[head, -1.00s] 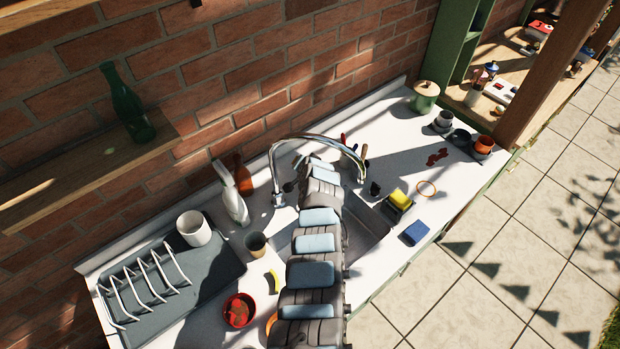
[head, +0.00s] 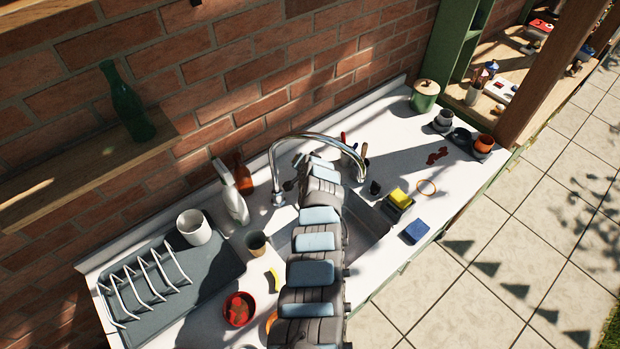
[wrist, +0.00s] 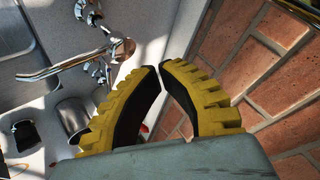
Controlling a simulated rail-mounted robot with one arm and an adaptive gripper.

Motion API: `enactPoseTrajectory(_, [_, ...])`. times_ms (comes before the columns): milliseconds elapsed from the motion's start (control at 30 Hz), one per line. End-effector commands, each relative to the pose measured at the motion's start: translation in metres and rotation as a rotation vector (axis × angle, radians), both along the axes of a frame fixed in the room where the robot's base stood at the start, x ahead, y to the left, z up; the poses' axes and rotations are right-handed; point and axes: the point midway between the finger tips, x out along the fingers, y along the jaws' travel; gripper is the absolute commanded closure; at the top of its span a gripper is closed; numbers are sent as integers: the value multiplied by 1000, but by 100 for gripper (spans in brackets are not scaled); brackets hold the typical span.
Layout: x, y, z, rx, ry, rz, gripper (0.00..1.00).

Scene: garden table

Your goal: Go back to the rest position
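My gripper (wrist: 159,67) has two yellow fingers with black inner pads in the wrist view. The fingertips come together, nearly touching, with nothing held between them. In the head view my arm reaches up over the counter and the sink (head: 372,222), its far end by the chrome faucet (head: 318,137). The gripper itself is hidden or too small to make out there. The wrist view shows the faucet (wrist: 65,66) to the left of the fingers and the brick wall (wrist: 265,60) to the right.
A spray bottle (head: 233,196), a cup (head: 256,243) and a red bowl (head: 239,309) stand left of my arm. A dish rack (head: 150,285) with a white mug (head: 194,228) is farther left. Yellow (head: 400,197) and blue (head: 416,231) sponges lie right of the sink.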

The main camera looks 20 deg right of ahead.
Motion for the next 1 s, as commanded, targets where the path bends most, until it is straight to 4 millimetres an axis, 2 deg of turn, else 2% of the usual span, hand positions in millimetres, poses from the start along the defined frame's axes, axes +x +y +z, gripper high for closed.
enactPoseTrajectory(767, [1,-1,1,0,0,0,100])
enactPoseTrajectory(1000, [9,-7,12,-2,-4,4,100])
